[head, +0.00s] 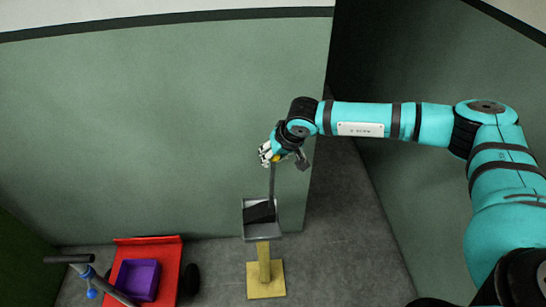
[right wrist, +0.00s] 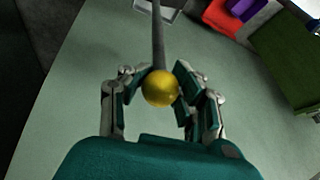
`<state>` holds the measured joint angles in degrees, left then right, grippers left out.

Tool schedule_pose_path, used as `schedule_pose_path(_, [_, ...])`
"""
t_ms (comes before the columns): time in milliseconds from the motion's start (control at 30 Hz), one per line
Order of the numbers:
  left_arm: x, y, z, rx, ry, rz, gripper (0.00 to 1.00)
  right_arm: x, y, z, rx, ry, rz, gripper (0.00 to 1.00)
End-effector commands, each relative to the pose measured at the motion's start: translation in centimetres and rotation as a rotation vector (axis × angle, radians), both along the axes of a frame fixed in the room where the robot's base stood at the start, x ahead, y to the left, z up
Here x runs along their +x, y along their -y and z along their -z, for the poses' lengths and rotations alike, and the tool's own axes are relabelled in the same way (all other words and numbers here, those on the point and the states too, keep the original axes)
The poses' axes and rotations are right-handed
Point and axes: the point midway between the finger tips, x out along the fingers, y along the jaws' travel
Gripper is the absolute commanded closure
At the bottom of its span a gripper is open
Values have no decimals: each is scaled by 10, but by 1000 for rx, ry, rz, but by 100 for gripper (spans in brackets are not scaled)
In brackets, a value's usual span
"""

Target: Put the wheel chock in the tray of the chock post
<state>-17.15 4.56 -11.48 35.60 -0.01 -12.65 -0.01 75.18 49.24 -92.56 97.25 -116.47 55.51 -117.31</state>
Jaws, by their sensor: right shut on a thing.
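The wheel chock (head: 260,212) is a dark wedge with a long thin rod handle topped by a yellow ball. The ball (right wrist: 160,88) shows large in the right wrist view. My right gripper (head: 269,156) is shut on this ball, with a finger on each side. The chock post has a yellow stand and base (head: 265,280) and a grey open tray (head: 262,234) on top. In the head view the chock appears within the tray's walls, tilted. I cannot tell whether it rests on the tray floor. My left gripper is not in view.
A red cart (head: 170,255) with a purple bin (head: 138,280) and dark wheels stands left of the post. A grey pole with a dark bar (head: 68,259) and blue ball is at lower left. A green wall (head: 160,130) stands behind. Grey floor right of the post is clear.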

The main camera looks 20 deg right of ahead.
Motion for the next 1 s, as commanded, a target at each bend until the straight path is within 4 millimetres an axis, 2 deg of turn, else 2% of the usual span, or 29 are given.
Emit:
schedule_pose_path(33, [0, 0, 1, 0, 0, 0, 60, -8, -6, 12, 7, -23, -9, 100])
schedule_pose_path(167, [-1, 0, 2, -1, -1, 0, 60, -10, -7, 14, 8, -28, -11, 100])
schedule_pose_path(200, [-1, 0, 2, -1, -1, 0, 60, -10, -7, 15, 7, -30, -11, 72])
schedule_pose_path(400, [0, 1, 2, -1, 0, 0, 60, -8, -6, 13, 6, -24, -9, 46])
schedule_pose_path(767, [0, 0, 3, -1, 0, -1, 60, -9, -4, 4, 6, -18, -7, 46])
schedule_pose_path(1000, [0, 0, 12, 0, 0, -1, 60, -24, 4, -35, 6, -13, -6, 46])
